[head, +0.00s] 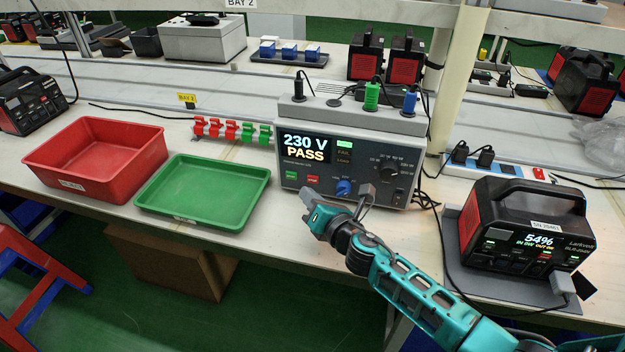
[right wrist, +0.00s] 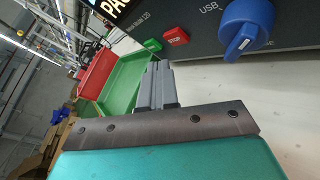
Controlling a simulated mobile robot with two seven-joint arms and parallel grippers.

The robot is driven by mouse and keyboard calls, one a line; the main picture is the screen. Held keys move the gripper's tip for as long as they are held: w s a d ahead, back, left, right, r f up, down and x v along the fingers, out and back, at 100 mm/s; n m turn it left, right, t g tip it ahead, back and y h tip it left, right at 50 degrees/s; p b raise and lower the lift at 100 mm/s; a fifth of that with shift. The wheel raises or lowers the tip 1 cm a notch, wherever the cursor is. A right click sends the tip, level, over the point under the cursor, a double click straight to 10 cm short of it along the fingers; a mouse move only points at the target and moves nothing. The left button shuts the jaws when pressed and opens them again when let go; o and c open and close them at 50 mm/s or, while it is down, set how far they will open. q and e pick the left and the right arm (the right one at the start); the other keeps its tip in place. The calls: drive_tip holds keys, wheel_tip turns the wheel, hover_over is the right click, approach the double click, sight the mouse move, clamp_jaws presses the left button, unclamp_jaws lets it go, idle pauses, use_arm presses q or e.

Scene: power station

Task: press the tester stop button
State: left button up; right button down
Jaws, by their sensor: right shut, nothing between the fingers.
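The tester (head: 345,150) stands on the bench, its display reading 230 V PASS. Its red stop button (head: 313,179) sits low on the front panel, right of a green button (head: 291,175). In the right wrist view the red button (right wrist: 175,36) and the green button (right wrist: 152,45) show beyond the fingers, beside a blue knob (right wrist: 246,28). My right gripper (head: 306,194) is shut and empty, just in front of the panel and below the red button. Its fingertips (right wrist: 157,68) appear apart from the button. My left gripper is not in view.
A green tray (head: 205,224) and a red bin (head: 62,185) lie left of the tester. A power station (head: 525,220) reading 54% stands on a mat at right, with cables between. Red and green clips (head: 232,130) stand behind the green tray.

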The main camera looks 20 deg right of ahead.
drive_tip(key=shift+s+a, duration=0.65)
drive_tip(key=shift+s, duration=0.35)
drive_tip(key=shift+s+a, duration=0.65)
drive_tip(key=shift+s, duration=0.3)
